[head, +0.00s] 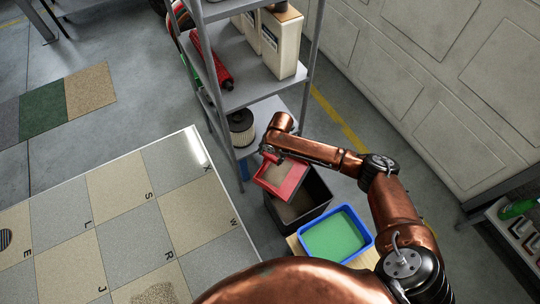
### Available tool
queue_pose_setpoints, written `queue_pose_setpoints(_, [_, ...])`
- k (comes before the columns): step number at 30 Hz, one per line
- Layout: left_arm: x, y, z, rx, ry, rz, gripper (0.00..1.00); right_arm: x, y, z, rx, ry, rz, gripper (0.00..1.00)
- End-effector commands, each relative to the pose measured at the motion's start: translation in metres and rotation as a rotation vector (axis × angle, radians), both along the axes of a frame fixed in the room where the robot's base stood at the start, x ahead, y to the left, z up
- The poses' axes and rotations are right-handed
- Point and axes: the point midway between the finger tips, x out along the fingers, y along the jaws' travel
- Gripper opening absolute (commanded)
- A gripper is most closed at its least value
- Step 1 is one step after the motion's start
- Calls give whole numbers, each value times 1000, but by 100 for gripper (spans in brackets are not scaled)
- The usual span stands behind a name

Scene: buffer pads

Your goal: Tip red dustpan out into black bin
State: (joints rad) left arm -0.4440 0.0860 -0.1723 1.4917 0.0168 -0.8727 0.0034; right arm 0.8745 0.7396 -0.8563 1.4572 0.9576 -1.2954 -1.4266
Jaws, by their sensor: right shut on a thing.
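The red dustpan (292,186) is over the left part of the black bin (322,190), with brownish material showing inside its red rim. My right gripper (271,155) is shut on the dustpan at its far end, near the shelf. The bin stands on the floor beside the shelf, and brownish material shows in it below the dustpan. The dustpan covers part of the bin's opening. I cannot tell how steeply the dustpan is tilted. My left gripper is not in view.
A blue tray (368,239) with a green inside sits just in front of the bin. A grey metal shelf (262,92) with containers and a filter stands behind it. A large lettered checkered table (120,215) fills the left. Open floor lies beyond.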

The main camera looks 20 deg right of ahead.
Motion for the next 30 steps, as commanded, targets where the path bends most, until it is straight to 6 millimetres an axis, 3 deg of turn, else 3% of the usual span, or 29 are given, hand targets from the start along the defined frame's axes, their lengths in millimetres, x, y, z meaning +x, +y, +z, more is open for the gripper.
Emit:
queue_pose_setpoints(15, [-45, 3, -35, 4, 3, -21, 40, -25, -18, 18, 121, -180, -2, 7])
queue_pose_setpoints(30, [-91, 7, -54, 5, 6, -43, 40, -58, -41, 26, 257, -377, -1, 7])
